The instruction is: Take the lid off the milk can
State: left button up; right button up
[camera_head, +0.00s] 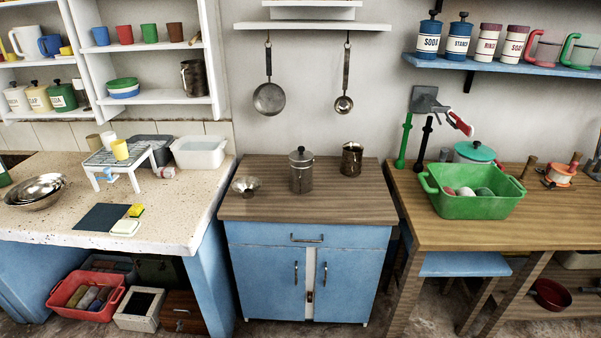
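The milk can (301,178) is a grey metal can standing upright on the wooden top of the blue cabinet, near its middle. Its lid (301,155) sits on top of the can and has a small dark knob. Neither of my grippers shows in the head view, and nothing touches the can.
A small metal bowl-like strainer (246,186) stands left of the can and a dark metal mug (352,160) stands right and behind. The cabinet top (335,207) is clear in front. A green basin (475,205) sits on the right table. A pan (269,97) and a ladle hang above.

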aim_at(300, 155)
jog(key=i+j+z, duration=0.35)
jog(key=i, duration=0.15)
jog(key=i+j+z, duration=0.35)
jog(key=i+j, duration=0.05)
jog(key=i, duration=0.1)
